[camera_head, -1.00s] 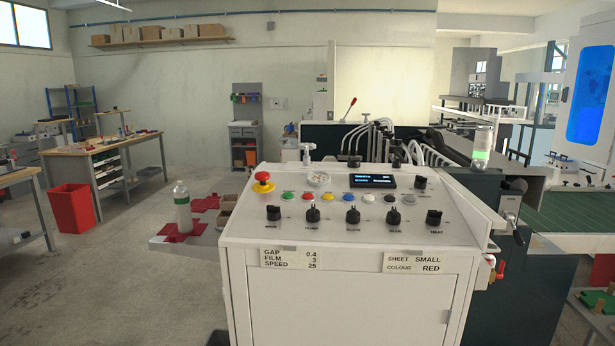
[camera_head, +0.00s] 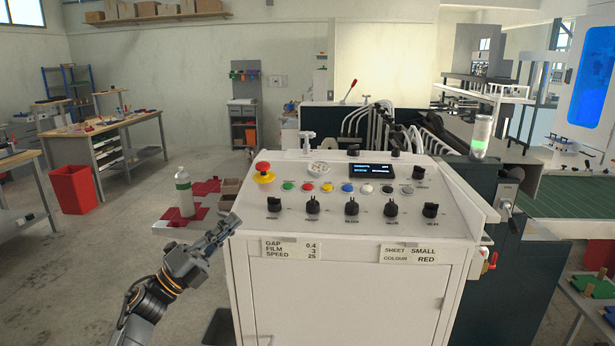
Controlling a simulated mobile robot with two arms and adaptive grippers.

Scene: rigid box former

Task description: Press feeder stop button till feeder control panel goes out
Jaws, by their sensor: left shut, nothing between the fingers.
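The white control panel (camera_head: 340,220) stands in the middle. Its sloped top carries a row of coloured buttons, among them a green one (camera_head: 288,186), a red one (camera_head: 307,187) and a yellow one (camera_head: 327,187). The labels are too small to read, so I cannot tell which is the feeder stop. The dark display (camera_head: 371,171) is lit with pale blue text. My left gripper (camera_head: 226,226) is shut and empty at the panel's front left edge, apart from the buttons. My right gripper is not in view.
A red mushroom button on a yellow base (camera_head: 263,171) sits at the panel's top left. Black knobs (camera_head: 312,205) line its front. A bottle (camera_head: 184,193) stands left of the panel.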

